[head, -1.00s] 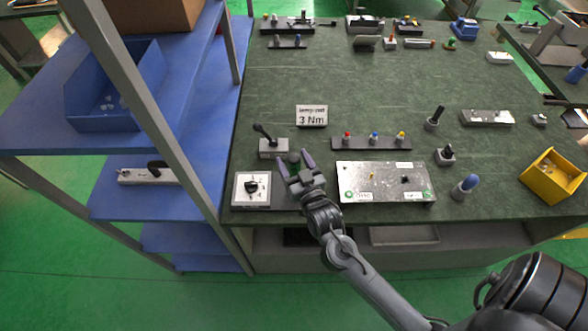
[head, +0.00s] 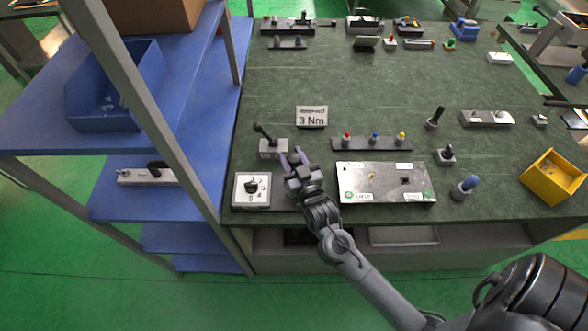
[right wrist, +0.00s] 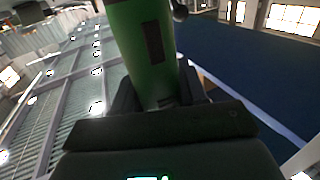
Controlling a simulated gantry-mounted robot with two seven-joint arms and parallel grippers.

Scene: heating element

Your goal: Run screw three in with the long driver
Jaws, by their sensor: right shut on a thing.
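My right gripper (head: 293,156) is over the bench, left of the metal plate. In the right wrist view its jaws are shut on a green cylinder (right wrist: 145,50) with a dark slot, which looks like a driver's handle. The tip of this tool is out of view. The metal plate (head: 385,193) lies flat on the bench, with a small yellow part (head: 372,176) and a black part (head: 405,180) on it. Green spots and white labels mark its front corners. I cannot tell which screw is number three. My left gripper is not in view.
A white dial box (head: 251,190) and a lever switch (head: 272,148) stand close left of the gripper. A "3 Nm" sign (head: 312,117) and a rack (head: 345,144) with red, blue and yellow tops stand behind. A yellow bin (head: 553,178) is at right.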

